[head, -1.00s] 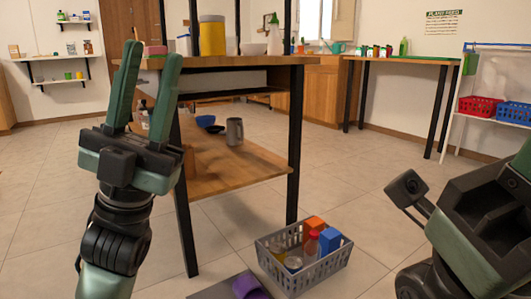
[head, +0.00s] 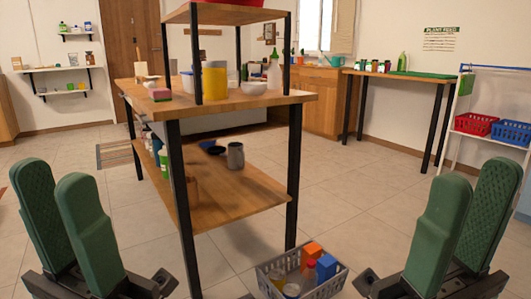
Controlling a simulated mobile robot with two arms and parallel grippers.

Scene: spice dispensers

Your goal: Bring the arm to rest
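My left gripper (head: 54,174) is at the lower left of the head view, fingers pointing up. Its two green finger pads stand apart with nothing between them. My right gripper (head: 476,176) is at the lower right, also pointing up. Its pads are apart and empty. Both grippers are clear of the wooden table (head: 300,98) between them. The task line names no object.
The table holds a yellow container (head: 215,84), a pink sponge (head: 161,94), a white bowl (head: 254,88) and a spray bottle (head: 274,70). A grey basket (head: 322,291) with several items sits on the floor in front. Floor right of the table is clear.

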